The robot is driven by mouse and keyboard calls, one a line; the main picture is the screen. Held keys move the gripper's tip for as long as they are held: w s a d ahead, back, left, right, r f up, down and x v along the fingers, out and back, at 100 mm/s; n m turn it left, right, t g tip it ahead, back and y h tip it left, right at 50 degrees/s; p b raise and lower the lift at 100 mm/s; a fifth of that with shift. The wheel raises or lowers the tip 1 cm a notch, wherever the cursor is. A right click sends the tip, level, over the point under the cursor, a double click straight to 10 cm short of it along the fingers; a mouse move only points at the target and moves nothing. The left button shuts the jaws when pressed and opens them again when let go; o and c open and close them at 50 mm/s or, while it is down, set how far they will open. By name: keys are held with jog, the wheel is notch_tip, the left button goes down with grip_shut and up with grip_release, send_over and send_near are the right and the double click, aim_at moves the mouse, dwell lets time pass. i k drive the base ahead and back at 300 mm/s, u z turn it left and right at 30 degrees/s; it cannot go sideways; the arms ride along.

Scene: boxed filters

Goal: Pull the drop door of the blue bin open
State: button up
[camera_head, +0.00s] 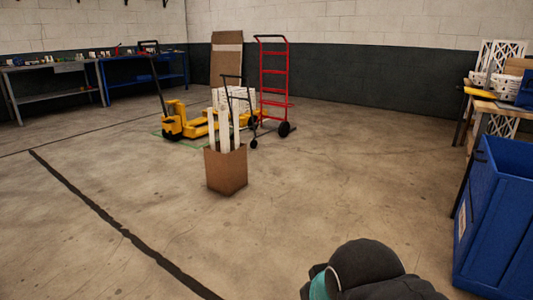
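A large blue bin (497,245) stands on the floor at the right edge of the head view, cut off by the frame. It has a thick rim and a pale label on its left side. I cannot tell which panel is its drop door or whether it is open. A rounded dark part of my arm with a teal band shows at the bottom, left of the bin and apart from it in the picture. My gripper is not in view.
A wooden workbench (497,105) with boxes stands behind the bin. A cardboard box (226,171) with white tubes stands mid-floor. Behind it are a yellow pallet jack (174,122) and a red hand truck (274,90). Floor left of the bin is clear.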

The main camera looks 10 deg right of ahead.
aim_at(484, 168)
jog(key=i, duration=0.85)
jog(key=z, duration=1.75)
jog(key=i, duration=1.55)
jog(key=u, duration=0.1)
